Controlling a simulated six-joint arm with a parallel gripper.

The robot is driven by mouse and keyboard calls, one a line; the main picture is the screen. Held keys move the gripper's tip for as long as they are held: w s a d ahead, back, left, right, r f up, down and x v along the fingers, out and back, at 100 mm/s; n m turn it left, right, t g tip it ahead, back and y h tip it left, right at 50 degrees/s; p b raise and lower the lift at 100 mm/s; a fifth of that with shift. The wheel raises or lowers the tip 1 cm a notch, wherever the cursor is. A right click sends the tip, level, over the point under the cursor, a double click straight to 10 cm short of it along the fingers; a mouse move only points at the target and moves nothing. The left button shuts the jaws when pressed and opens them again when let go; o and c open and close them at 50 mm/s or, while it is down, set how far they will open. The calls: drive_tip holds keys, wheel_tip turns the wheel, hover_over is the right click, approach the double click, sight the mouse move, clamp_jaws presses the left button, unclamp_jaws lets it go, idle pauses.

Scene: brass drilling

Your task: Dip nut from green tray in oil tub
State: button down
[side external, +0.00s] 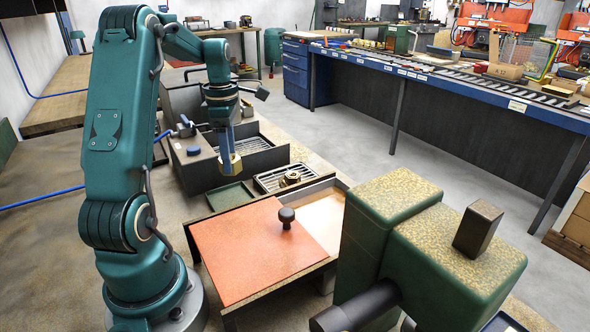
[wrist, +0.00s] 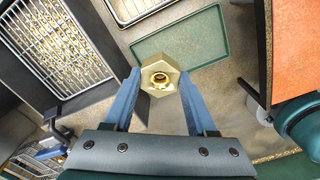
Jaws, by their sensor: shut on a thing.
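My gripper (side external: 229,150) points down and is shut on a brass hex nut (side external: 236,166). In the wrist view the nut (wrist: 160,78) sits between the blue fingertips, with its threaded hole facing the camera. The green tray (side external: 230,196) is below the nut in the side view; its visible part (wrist: 195,38) looks empty in the wrist view. The dark oil tub (side external: 266,163) stands behind the gripper in the side view. In the wrist view the tub (wrist: 22,78) is at left, with a wire grid inside. The nut is clear of tub and tray.
A wire rack tray (side external: 270,182) beside the green tray holds a brass piece (side external: 291,178). An orange lid (side external: 240,245) with a black knob (side external: 287,217) lies nearer the camera. A green machine (side external: 400,250) stands at front right. A blue-handled part (side external: 187,124) is near the tub.

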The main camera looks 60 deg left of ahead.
sight(236, 159)
drive_tip(key=r, duration=0.1)
drive_tip(key=w+d+r, duration=0.1)
drive_tip(key=shift+w+d+r, duration=0.1)
drive_tip(key=shift+r, duration=0.3)
drive_tip(key=w+d+r+m, duration=0.1)
drive_tip(key=w+d+m, duration=0.4)
drive_tip(key=d, duration=0.6)
drive_tip(key=w+d+r+m, duration=0.1)
drive_tip(key=w+d+m, duration=0.3)
drive_tip(key=d, duration=0.7)
drive_tip(key=shift+w+f, duration=0.2)
drive_tip(key=shift+f, duration=6.05)
wheel_tip(236, 159, up, 10)
